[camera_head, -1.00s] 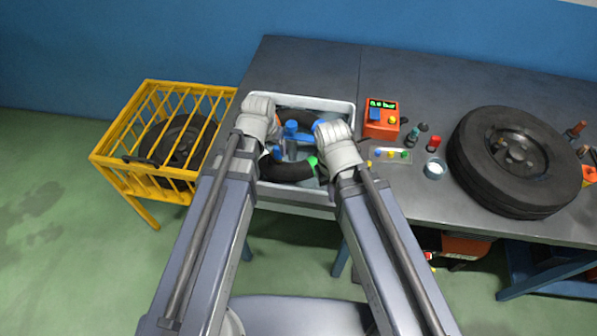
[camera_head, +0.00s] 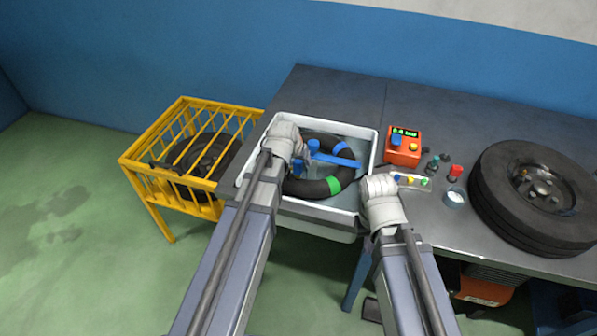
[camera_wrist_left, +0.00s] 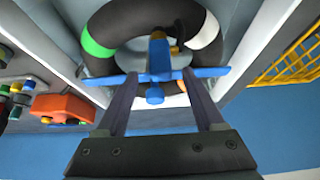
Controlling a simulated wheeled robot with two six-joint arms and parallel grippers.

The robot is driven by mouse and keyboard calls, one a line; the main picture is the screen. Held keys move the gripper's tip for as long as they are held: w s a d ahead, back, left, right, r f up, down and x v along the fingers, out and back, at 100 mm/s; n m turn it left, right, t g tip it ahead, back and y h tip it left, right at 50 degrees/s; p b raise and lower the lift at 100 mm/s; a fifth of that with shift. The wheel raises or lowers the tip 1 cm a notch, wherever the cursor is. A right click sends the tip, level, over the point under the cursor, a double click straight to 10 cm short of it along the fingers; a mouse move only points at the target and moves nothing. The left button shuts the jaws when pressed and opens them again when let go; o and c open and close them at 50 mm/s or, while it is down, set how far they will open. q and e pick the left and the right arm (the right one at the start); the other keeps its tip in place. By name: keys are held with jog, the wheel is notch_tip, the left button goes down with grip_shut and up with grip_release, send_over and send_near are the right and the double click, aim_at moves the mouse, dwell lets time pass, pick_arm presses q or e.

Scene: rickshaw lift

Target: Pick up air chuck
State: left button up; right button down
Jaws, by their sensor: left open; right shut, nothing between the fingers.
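A blue cross-shaped tool with a brass-coloured tip, which I take to be the air chuck (camera_wrist_left: 158,62), lies in the grey tub over a black inner tube (camera_wrist_left: 135,32). In the head view its long blue bar (camera_head: 336,159) shows beside the tube (camera_head: 330,185). My left gripper (camera_wrist_left: 157,86) is open. Its two fingers reach on either side of the tool's middle, with the crossbar passing across near the fingertips; I cannot tell whether they touch. My right gripper (camera_head: 382,192) is at the tub's front right corner, shut and empty; its fingertips are hidden under the wrist.
The tub (camera_head: 372,160) stands on a dark workbench. To its right are an orange gauge box (camera_head: 403,148), small coloured parts, a small cup (camera_head: 454,198) and a wheel (camera_head: 535,195). A yellow cage (camera_head: 160,125) holding a tyre stands left. The back of the bench is clear.

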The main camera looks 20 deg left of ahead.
aim_at(299, 164)
pick_arm(q)
jog(key=shift+b+x, duration=2.35)
jog(key=shift+x, duration=0.3)
jog(key=shift+s, duration=0.1)
grip_shut()
